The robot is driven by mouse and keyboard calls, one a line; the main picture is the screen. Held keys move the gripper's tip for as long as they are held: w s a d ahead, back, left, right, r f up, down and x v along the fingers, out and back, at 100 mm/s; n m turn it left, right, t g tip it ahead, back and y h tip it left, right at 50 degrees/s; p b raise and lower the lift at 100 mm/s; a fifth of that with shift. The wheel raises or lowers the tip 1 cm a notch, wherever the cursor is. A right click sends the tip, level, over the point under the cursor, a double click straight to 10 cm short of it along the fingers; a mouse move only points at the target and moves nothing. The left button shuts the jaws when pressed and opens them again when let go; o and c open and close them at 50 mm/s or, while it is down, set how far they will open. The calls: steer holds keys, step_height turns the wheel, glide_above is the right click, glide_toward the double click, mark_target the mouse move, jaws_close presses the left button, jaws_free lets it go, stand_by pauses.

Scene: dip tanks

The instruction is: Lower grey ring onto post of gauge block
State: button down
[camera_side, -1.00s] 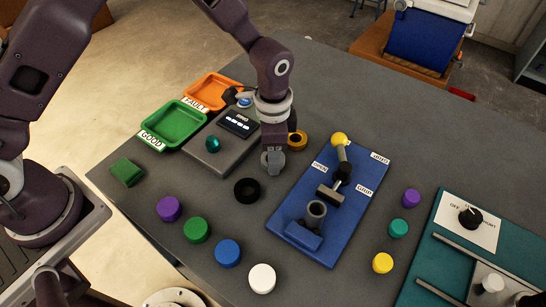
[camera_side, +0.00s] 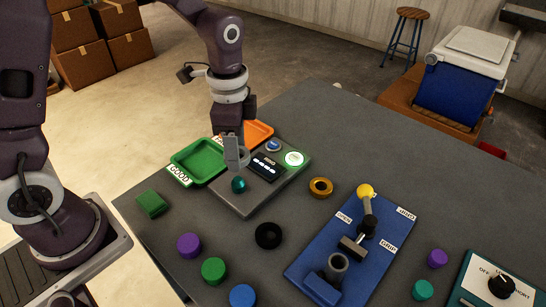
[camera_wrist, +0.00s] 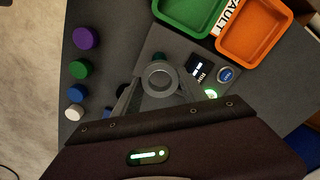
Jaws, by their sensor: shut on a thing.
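My gripper (camera_side: 234,160) is shut on the grey ring (camera_side: 244,155) and holds it in the air over the gauge block (camera_side: 247,204). In the wrist view, the ring (camera_wrist: 158,76) sits between my two fingertips, its hole facing the camera. The gauge block is a grey box with a dark display, a blue button and a lit green lamp. A teal round-topped piece (camera_side: 239,184), which looks like its post, stands near its front left. The ring appears above and apart from it. In the wrist view, the ring and fingers hide much of that piece.
A green tray (camera_side: 199,160) and an orange tray (camera_side: 259,132) lie behind the block. A black ring (camera_side: 268,235) and an orange ring (camera_side: 320,187) lie on the table. A blue clamp board (camera_side: 378,245) is at right. Coloured caps stand in front.

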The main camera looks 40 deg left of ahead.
mark_target(238, 179)
steer(key=shift+s+a+f, duration=0.2)
steer(key=shift+a, duration=0.05)
steer(key=shift+f, duration=2.3)
steer(key=shift+f, duration=2.05)
steer(key=shift+c, duration=0.3)
jaws_free()
stand_by(0.4)
steer(key=shift+r, duration=4)
